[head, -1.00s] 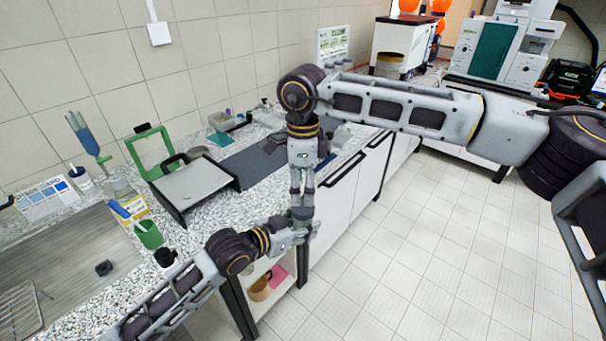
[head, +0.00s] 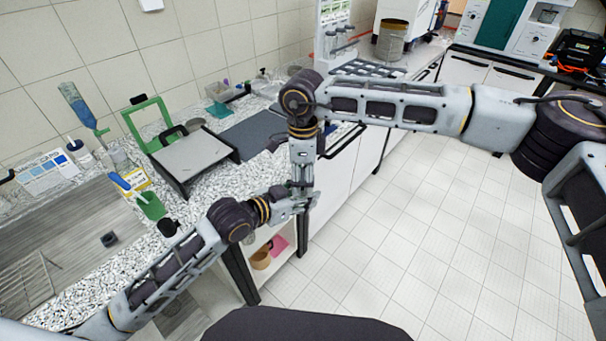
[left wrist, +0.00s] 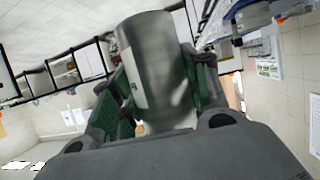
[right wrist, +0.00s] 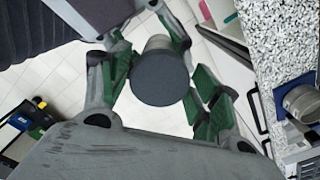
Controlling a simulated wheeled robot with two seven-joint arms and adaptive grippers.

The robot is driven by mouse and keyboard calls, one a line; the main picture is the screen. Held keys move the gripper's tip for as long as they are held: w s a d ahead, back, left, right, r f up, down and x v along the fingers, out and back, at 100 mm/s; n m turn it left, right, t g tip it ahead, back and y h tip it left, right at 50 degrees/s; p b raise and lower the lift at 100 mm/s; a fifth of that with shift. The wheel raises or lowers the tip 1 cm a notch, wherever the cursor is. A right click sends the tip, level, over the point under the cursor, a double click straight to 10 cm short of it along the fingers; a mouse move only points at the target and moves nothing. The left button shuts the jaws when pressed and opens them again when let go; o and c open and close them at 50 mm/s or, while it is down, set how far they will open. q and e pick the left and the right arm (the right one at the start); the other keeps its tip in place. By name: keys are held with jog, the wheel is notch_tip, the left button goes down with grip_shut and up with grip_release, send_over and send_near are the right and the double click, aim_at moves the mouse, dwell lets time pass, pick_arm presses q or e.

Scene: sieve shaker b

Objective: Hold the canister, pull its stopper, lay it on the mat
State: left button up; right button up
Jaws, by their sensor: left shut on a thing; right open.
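My left gripper (head: 292,200) is shut around a grey metal canister, which fills the middle of the left wrist view (left wrist: 158,65). In the head view the grippers and arm mostly hide the canister. My right gripper (right wrist: 162,85) is open, with its green-padded fingers on both sides of the canister's dark round top (right wrist: 160,78). I cannot tell the stopper's edge from the canister there, or whether the fingers touch it. A dark grey mat (head: 250,133) lies flat on the speckled counter, beyond the grippers.
A black-framed grey board (head: 192,155) and a green frame (head: 148,128) stand on the counter left of the mat. Small trays and bottles stand behind the mat. The floor to the right is clear.

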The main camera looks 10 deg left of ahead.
aim_at(303, 176)
jog(key=shift+c, duration=0.4)
jog(key=c, duration=0.8)
jog(key=shift+r, duration=0.1)
jog(key=shift+c, duration=0.2)
jog(key=shift+r, duration=1.15)
jog(key=shift+r, duration=1.95)
